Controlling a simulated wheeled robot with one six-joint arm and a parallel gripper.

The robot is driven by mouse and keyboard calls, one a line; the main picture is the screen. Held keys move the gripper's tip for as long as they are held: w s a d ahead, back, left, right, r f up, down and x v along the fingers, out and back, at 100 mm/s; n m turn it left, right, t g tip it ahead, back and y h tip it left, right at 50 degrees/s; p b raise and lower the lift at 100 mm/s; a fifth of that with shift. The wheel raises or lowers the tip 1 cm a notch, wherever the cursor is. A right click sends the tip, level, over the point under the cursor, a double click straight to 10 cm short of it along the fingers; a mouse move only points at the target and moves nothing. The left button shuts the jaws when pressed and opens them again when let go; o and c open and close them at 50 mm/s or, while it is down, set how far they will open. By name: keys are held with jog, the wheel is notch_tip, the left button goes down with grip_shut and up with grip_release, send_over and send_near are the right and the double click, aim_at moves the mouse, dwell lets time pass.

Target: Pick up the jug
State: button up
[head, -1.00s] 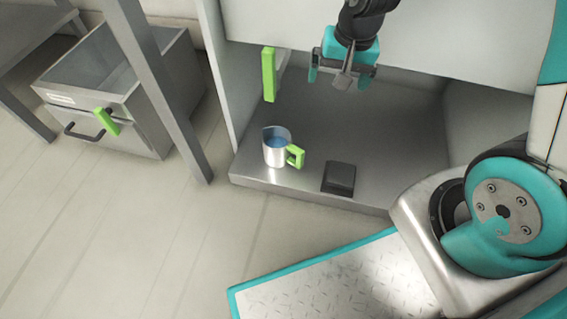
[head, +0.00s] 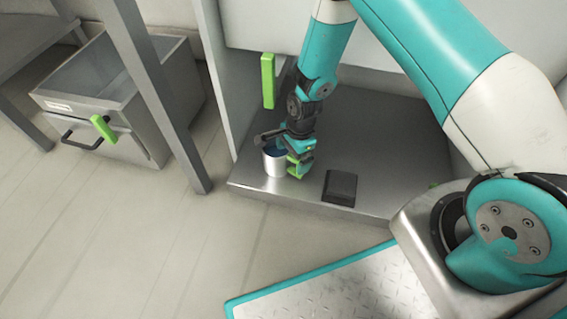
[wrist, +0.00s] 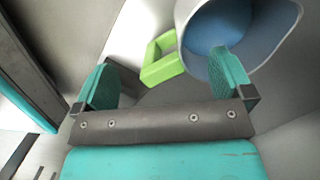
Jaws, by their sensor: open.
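The jug (head: 273,165) is a metal cup with blue inside and a green handle (head: 299,168). It stands upright near the front left of the metal shelf. My gripper (head: 300,156) is at the jug's handle side, and partly hides the jug. In the wrist view my gripper (wrist: 170,85) is open, with its two teal fingers apart. There the green handle (wrist: 162,61) shows beyond and between the fingertips. The jug's body (wrist: 266,52) is at the upper right, with the right fingertip overlapping its opening. I cannot tell whether any finger touches it.
A black flat block (head: 340,187) lies on the shelf (head: 385,150) right of the jug. A green upright bar (head: 268,80) is behind the jug by the cabinet's left wall. A metal drawer unit (head: 118,100) stands at the left. The shelf's right part is mostly clear.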

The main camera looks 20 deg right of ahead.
aim_at(283, 160)
jog(key=f+b, duration=0.2)
jog(key=f, duration=0.1)
jog(key=f+b, duration=0.1)
jog(key=shift+w+a+f+b, duration=0.2)
jog(key=shift+a+f+b, duration=0.1)
jog(key=shift+a+f, duration=0.1)
jog(key=shift+r, duration=0.1)
jog(key=c, duration=1.4)
jog(key=shift+c, duration=0.3)
jog(key=shift+r, duration=0.2)
